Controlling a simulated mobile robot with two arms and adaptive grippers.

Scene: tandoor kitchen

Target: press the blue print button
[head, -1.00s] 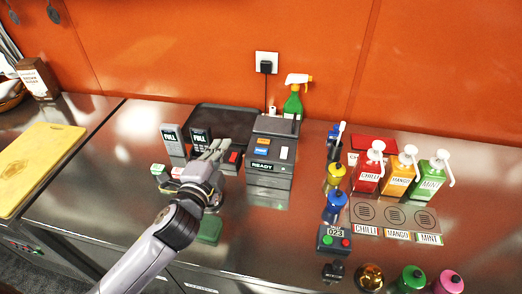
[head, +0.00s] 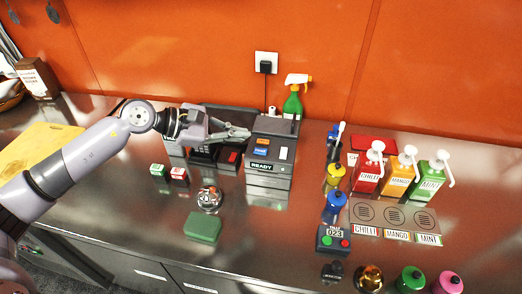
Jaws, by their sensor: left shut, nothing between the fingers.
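The dark printer box (head: 269,160) stands on the steel counter near the middle, with "READY" on its front. The blue button (head: 261,151) is on its sloped face, just below an orange one (head: 263,141). A white strip (head: 284,153) is to their right. My left gripper (head: 247,133) is shut and empty. Its fingertips point right, at the printer's upper left edge, a little above and left of the blue button. I cannot tell whether they touch the printer. The right gripper is out of view.
A dark tray (head: 228,115) and a card terminal lie behind and below my left gripper. Small green and red boxes (head: 179,174), a round glass item (head: 209,198) and a green block (head: 203,227) are in front. Sauce pumps (head: 369,172) stand at right.

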